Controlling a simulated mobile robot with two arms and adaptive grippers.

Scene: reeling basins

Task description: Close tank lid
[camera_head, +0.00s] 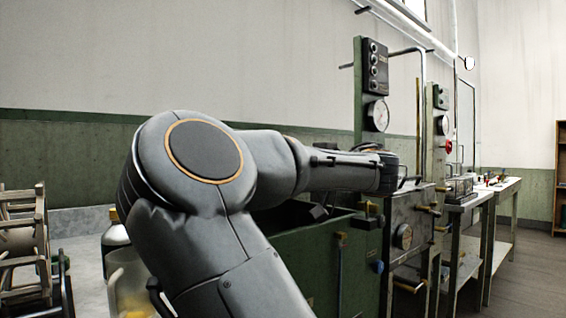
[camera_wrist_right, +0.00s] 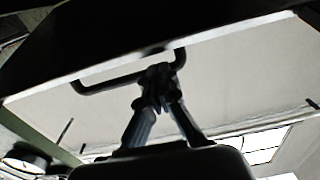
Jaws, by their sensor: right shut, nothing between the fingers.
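The green tank (camera_head: 312,262) stands behind and right of my arm in the head view. Its top looks dark inside, and my arm covers part of it. In the right wrist view a wide pale panel, which looks like the lid (camera_wrist_right: 230,80), spans the picture with a dark bar handle (camera_wrist_right: 105,83) along its dark edge. My right gripper (camera_wrist_right: 158,76) is shut and empty, its fingertips overlapping the right part of the handle; I cannot tell whether they touch. My left gripper is not in view.
A panel with gauges (camera_head: 376,115) and pipes rises behind the tank. A metal basin with a dial (camera_head: 403,237) stands to its right, then a worktable (camera_head: 505,185). A wooden reel frame (camera_head: 22,240) and a pale jug (camera_head: 128,280) are at left. Floor at right is clear.

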